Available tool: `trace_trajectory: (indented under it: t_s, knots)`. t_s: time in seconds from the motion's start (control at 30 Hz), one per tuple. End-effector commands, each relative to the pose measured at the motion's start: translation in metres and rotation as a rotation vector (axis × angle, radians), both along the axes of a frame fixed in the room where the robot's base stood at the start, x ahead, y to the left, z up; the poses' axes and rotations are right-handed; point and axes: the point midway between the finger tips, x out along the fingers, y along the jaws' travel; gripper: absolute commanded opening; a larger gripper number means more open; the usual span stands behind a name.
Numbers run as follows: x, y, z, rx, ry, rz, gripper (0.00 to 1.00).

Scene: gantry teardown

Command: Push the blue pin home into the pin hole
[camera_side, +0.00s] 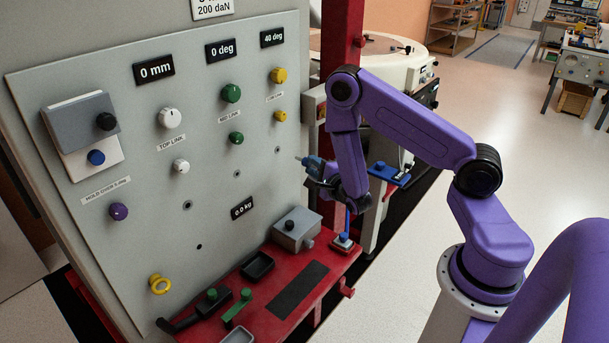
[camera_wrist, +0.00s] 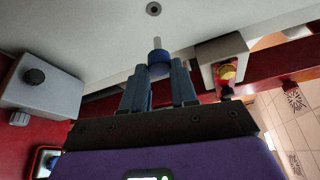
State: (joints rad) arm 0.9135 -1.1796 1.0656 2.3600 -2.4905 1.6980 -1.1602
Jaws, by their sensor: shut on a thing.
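My gripper (camera_side: 318,172) is shut on the blue pin (camera_side: 311,161), in front of the right part of the grey panel (camera_side: 215,120). In the wrist view the pin's blue collar (camera_wrist: 158,57) sits between the fingertips (camera_wrist: 159,72). Its light grey shank points away from the gripper, toward the panel. A round hole (camera_wrist: 153,9) shows in the panel beyond the tip, apart from it and almost in line in that view. The side view shows small holes in the panel, one of them (camera_side: 237,174) left of the pin. I cannot tell which one matches.
A grey box with a knob (camera_side: 297,229) stands on the red ledge (camera_side: 262,326) below, with a black tray (camera_side: 257,265) beside it. In the wrist view a box with a yellow button (camera_wrist: 226,73) is to the right. Several knobs stick out from the panel.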

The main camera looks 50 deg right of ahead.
Motion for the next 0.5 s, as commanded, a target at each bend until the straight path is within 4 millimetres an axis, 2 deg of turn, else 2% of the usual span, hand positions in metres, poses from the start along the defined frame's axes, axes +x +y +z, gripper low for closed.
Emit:
trace_trajectory:
  t_s: [0.33,0.5]
  knots:
    - [0.0000,0.0008,-0.0002,0.002,-0.001,0.000,0.00]
    - [0.0097,0.0005,-0.0003,0.003,-0.002,-0.002,0.00]
